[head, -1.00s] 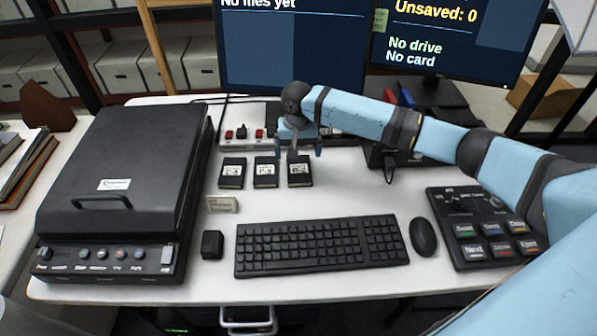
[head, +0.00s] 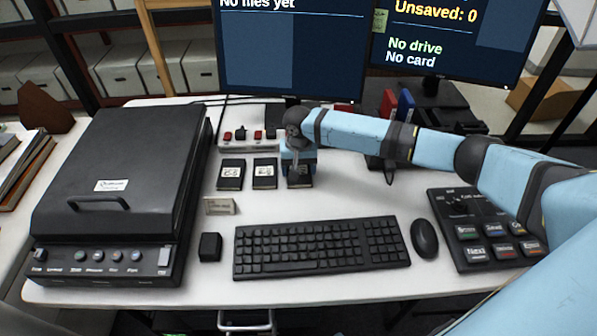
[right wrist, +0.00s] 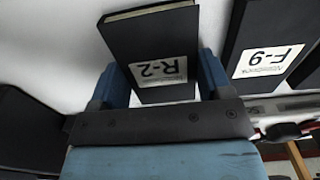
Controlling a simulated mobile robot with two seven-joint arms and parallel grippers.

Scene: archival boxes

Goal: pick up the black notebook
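Three small black notebooks with white labels lie in a row on the white desk: a left one (head: 231,175), a middle one (head: 264,174) and a right one (head: 305,182). My right gripper (head: 298,172) is low over the right one and hides most of it. In the right wrist view that notebook (right wrist: 155,38), labelled R-2, lies between the two fingers of my open right gripper (right wrist: 163,85), one finger at each side. A neighbouring notebook (right wrist: 262,40) labelled F-9 lies beside it, outside the fingers. My left gripper is not in view.
A black scanner (head: 120,190) fills the left of the desk. A keyboard (head: 320,248), a mouse (head: 424,238) and a button panel (head: 485,230) are in front and to the right. A strip with red switches (head: 248,140) is behind the notebooks, below the monitor (head: 290,50).

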